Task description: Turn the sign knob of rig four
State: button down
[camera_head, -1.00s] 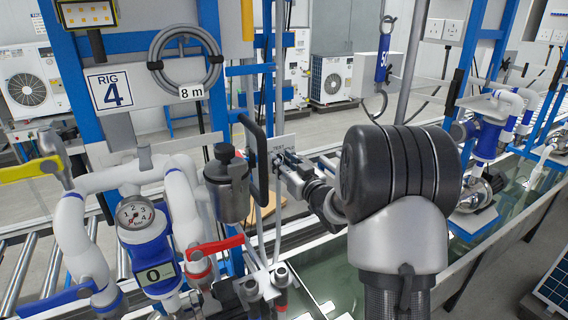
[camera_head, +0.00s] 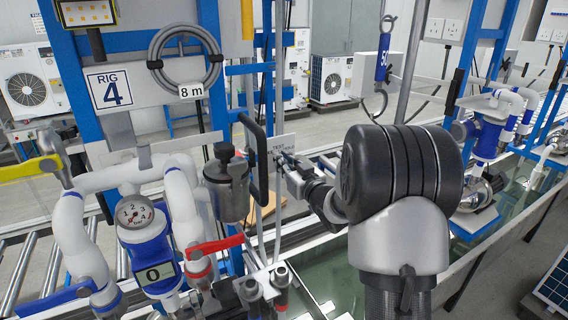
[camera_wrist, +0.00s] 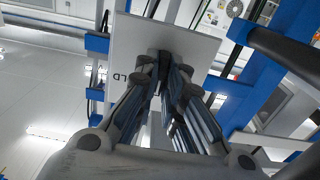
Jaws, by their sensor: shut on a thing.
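Rig four is marked by the RIG 4 plate (camera_head: 109,88) at the left in the head view. In the wrist view the sign (camera_wrist: 195,42) fills the upper middle, with a few upside-down letters. My gripper (camera_head: 283,160) is at the sign's front face. In the wrist view my gripper (camera_wrist: 160,62) has its fingers closed together on the sign's knob, which they mostly hide.
The silver canister (camera_head: 227,185) with a black handle stands close left of my gripper. A red lever (camera_head: 214,244), a pressure gauge (camera_head: 135,211) and white pipes are lower left. A water trough lies below. A blue post (camera_wrist: 258,95) stands right of the sign in the wrist view.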

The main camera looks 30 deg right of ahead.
jog(key=shift+b, duration=0.3)
jog(key=n+b, duration=0.8)
jog(key=b, duration=0.2)
jog(key=shift+a+f+n, duration=0.1)
jog(key=shift+a+n, duration=0.05)
jog(key=shift+n, duration=0.15)
jog(key=shift+b, duration=0.4)
jog(key=c, duration=1.7)
grip_release()
jog(key=shift+s, duration=0.1)
